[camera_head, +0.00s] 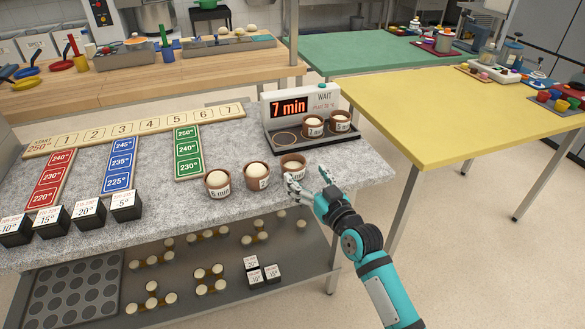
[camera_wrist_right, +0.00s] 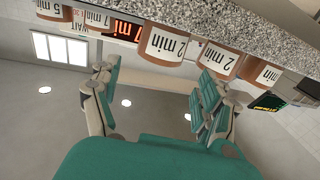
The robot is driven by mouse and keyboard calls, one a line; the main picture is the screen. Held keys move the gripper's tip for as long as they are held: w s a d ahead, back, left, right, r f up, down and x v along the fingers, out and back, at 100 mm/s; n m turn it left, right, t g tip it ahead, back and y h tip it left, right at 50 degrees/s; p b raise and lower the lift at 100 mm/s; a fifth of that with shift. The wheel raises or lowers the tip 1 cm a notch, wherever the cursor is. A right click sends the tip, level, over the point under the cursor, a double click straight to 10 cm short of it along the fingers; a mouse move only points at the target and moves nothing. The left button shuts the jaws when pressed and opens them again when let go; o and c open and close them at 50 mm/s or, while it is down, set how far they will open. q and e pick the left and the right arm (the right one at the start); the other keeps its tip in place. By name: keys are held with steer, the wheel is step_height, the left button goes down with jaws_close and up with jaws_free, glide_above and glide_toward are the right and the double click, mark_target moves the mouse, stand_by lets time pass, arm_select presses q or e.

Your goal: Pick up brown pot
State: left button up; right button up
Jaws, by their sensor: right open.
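Several brown pots with pale dough balls and white minute labels stand upright on the grey stone counter. The left pot (camera_head: 218,190), middle pot (camera_head: 257,184) and right pot (camera_head: 292,172) form a row near the front edge. My right gripper (camera_head: 308,181) is open and empty beside the right pot, at its front right. In the right wrist view the picture is upside down; a labelled brown pot (camera_wrist_right: 164,46) shows beyond the open fingers (camera_wrist_right: 158,88), with a gap between. My left gripper is not in view.
A timer tray (camera_head: 318,143) reading 7 min stands behind the row and holds two more pots. Numbered boards and black label cubes (camera_head: 86,215) lie to the left. A lower shelf holds dough balls. A yellow table (camera_head: 440,110) stands right, across a floor gap.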

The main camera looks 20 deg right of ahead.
mark_target(299, 169)
steer(key=shift+w+a, duration=0.25)
steer(key=shift+w, duration=0.85)
steer(key=w, duration=0.4)
steer(key=shift+w+a+f, duration=0.2)
steer(key=shift+a+f, duration=0.05)
steer(key=shift+a, duration=0.05)
steer(key=shift+w, duration=0.15)
steer(key=c, duration=1)
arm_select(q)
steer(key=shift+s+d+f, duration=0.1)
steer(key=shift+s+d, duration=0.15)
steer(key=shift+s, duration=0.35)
arm_select(e)
steer(key=shift+c, duration=0.5)
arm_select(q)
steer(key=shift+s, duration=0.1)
arm_select(e)
steer(key=shift+r, duration=0.15)
